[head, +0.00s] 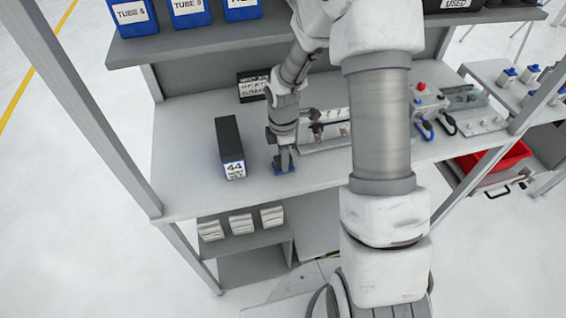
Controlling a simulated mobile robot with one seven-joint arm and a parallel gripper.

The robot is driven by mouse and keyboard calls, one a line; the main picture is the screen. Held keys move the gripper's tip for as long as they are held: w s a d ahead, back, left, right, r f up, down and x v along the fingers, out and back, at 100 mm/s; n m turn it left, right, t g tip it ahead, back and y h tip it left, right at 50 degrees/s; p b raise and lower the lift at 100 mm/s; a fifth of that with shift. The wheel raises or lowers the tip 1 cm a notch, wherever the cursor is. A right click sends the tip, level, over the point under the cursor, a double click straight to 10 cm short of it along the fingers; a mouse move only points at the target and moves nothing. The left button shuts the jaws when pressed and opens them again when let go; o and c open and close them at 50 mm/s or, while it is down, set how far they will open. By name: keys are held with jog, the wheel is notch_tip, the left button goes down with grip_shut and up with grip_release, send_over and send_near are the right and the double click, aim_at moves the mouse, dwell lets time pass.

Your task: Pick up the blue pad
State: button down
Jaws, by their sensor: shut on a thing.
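The blue pad (291,170) is a small flat blue piece at the tabletop, left of the middle of the workbench (185,195). My gripper (284,163) points straight down at it and is shut on it. The gripper covers the middle of the pad, so mainly its edges show. I cannot tell whether the pad rests on the bench or is slightly above it.
A black box labelled 44 (229,140) stands just left of my gripper. A metal fixture (325,130) and a control box with a red button (425,100) lie to the right. A shelf with blue bins (187,10) hangs above. The bench's front left is clear.

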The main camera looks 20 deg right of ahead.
jog(key=shift+r, duration=0.15)
jog(key=shift+r, duration=0.25)
jog(key=r, duration=0.3)
jog(key=shift+d+r, duration=0.2)
jog(key=shift+r, duration=0.2)
jog(key=s+d+r, duration=0.6)
jog(key=d, duration=0.3)
jog(key=shift+d+r, duration=0.2)
jog(key=shift+d, duration=0.1)
